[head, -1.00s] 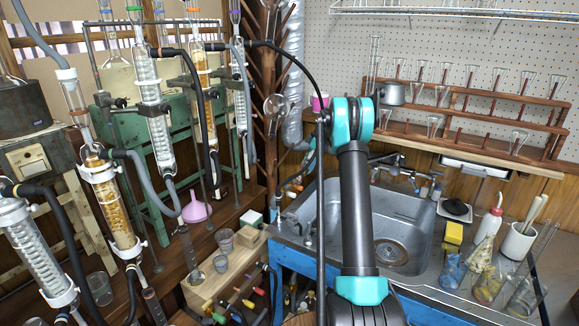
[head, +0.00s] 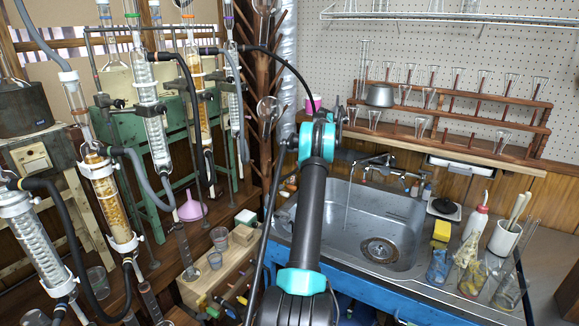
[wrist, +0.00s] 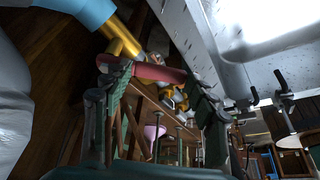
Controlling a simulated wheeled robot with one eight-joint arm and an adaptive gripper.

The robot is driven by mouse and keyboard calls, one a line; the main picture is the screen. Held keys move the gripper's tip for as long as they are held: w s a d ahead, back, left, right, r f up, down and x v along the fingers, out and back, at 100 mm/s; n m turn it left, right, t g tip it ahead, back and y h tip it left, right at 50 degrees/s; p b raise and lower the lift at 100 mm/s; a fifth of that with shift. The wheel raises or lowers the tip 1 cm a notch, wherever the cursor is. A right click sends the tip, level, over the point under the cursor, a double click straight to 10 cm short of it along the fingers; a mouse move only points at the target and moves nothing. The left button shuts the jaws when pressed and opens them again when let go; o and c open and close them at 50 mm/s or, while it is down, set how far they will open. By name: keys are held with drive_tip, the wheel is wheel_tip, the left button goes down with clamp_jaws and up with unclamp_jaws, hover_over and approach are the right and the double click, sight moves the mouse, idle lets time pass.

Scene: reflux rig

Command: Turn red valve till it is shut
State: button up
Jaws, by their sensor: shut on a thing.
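The red valve handle (wrist: 150,70) shows in the wrist view as a red bar on a yellow brass pipe (wrist: 122,38). My gripper (wrist: 158,76) has its two fingers at either end of the red bar and is shut on it. In the head view my arm hides my gripper and the red handle. A thin stream of water (head: 347,208) runs from the sink tap (head: 372,161).
The steel sink (head: 408,225) is right of my arm, with bottles and flasks on the counter. Glass condensers (head: 152,120) and hoses stand at the left.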

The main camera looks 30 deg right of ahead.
idle(0.4)
drive_tip(key=o, duration=1.7)
drive_tip(key=shift+a, duration=0.1)
